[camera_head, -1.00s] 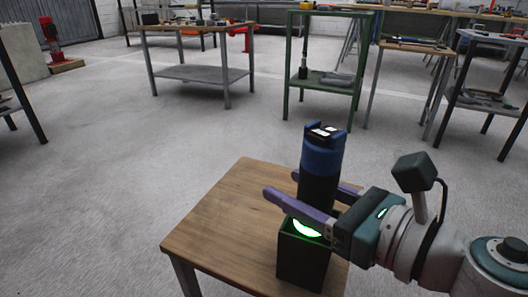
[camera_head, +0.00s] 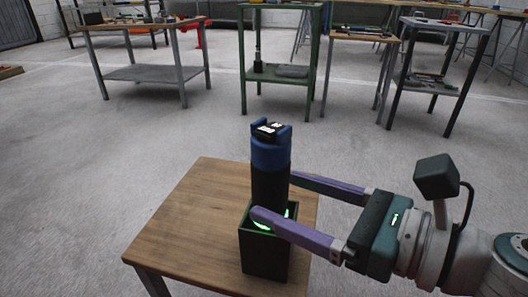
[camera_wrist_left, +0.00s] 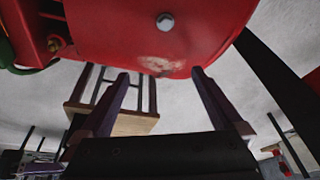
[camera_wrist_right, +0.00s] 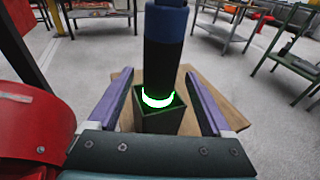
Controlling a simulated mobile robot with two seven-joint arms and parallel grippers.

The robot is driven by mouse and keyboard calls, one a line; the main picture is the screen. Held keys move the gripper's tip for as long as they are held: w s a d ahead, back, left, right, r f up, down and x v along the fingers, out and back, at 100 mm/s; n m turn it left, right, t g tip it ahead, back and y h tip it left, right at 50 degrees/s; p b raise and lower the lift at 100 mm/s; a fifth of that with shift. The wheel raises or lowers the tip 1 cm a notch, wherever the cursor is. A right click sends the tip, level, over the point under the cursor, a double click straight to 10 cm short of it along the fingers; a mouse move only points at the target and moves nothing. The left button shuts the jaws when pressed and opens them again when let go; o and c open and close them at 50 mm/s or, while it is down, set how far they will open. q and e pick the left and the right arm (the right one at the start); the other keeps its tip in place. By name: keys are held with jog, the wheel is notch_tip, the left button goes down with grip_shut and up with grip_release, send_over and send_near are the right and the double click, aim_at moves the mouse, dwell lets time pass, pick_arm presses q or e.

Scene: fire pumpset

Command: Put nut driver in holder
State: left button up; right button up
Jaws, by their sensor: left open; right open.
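The nut driver (camera_head: 270,160) is a dark cylinder with a blue upper part and a glowing green-white ring at its lower end. It stands upright in the square dark holder (camera_head: 264,257), its lower end inside the opening. In the right wrist view the nut driver (camera_wrist_right: 164,50) rises from the holder (camera_wrist_right: 157,120). My right gripper (camera_head: 272,197) is open, its purple fingers on either side of the nut driver, with gaps visible in the right wrist view. My left gripper (camera_wrist_left: 160,75) is open and empty in the left wrist view; it is not in the head view.
The holder stands on a small wooden table (camera_head: 180,225). Clear grey floor (camera_head: 90,160) surrounds it. A grey bench (camera_head: 145,73), a green stand (camera_head: 283,75) and other work tables stand at the back.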

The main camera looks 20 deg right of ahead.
pick_arm(q)
jog(key=shift+a, duration=0.1)
pick_arm(e)
jog(key=s+d+r+m+t+h, duration=0.15)
jog(key=d+m+h, duration=0.4)
jog(key=m, duration=0.55)
jog(key=s+d+r+m+h, duration=0.1)
jog(key=d+r+m+h, duration=0.1)
jog(key=d+m+h, duration=0.6)
jog(key=s+a+f+m+g+y, duration=0.2)
jog(key=s+a+f+m+g, duration=0.2)
jog(key=s+m, duration=0.3)
jog(key=s+a+f+m+g+y, duration=0.3)
jog(key=s+m+g, duration=0.4)
jog(key=m, duration=0.7)
jog(key=shift+s+a+f+m, duration=0.3)
jog(key=shift+s+a+f, duration=0.1)
jog(key=shift+s+a, duration=0.3)
jog(key=shift+g, duration=0.25)
